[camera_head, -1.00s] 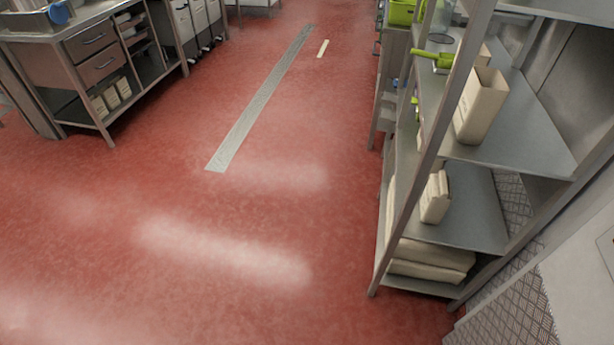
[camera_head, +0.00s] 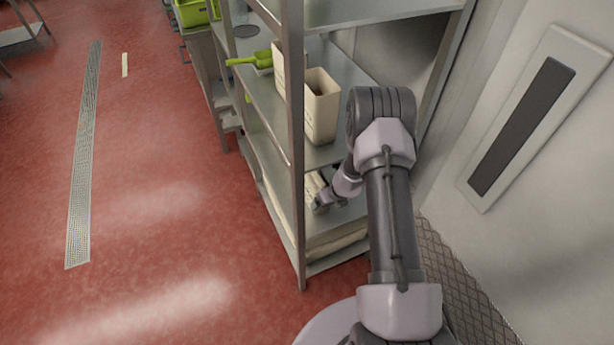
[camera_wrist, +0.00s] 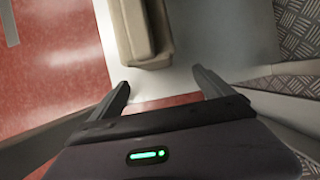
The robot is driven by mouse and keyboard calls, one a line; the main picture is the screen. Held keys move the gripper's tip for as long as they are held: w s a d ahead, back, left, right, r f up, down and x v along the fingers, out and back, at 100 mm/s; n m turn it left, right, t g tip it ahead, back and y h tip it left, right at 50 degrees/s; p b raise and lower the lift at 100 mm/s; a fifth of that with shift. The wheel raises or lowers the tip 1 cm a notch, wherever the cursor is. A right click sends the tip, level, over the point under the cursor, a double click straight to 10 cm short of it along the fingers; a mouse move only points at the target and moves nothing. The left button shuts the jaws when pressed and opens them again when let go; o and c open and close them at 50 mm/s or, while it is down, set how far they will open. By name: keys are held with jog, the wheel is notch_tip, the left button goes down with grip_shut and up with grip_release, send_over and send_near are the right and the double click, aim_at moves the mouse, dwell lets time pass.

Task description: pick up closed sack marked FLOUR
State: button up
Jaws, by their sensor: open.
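A small cream sack (camera_head: 312,188) stands on the middle shelf, partly hidden by the shelf post and my arm. In the wrist view a tan sack (camera_wrist: 138,32), seen from above, lies just ahead of the fingertips and a little left of their middle. Its top looks folded shut; no marking can be read. My gripper (camera_wrist: 160,82) is open, with nothing between its fingers. In the head view my gripper (camera_head: 327,200) is small and close beside the sack on the middle shelf.
A taller open-topped cream sack (camera_head: 322,108) and a green scoop (camera_head: 250,59) are on the shelf above. Large flat sacks (camera_head: 335,242) lie on the bottom shelf. A front post (camera_head: 294,150) stands left of my arm, a pale wall panel (camera_head: 525,120) right. Red floor is clear at left.

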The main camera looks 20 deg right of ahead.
aim_at(322, 214)
jog(key=x, duration=0.3)
jog(key=b+x, duration=0.1)
jog(key=x, duration=0.2)
jog(key=b+x, duration=0.1)
jog(key=x, duration=0.2)
jog(key=shift+s+a+f, duration=0.2)
jog(key=shift+a+f, duration=0.15)
jog(key=shift+f, duration=0.1)
jog(key=shift+w+f, duration=0.2)
jog(key=shift+f, duration=0.1)
jog(key=shift+w+r, duration=0.1)
grip_shut()
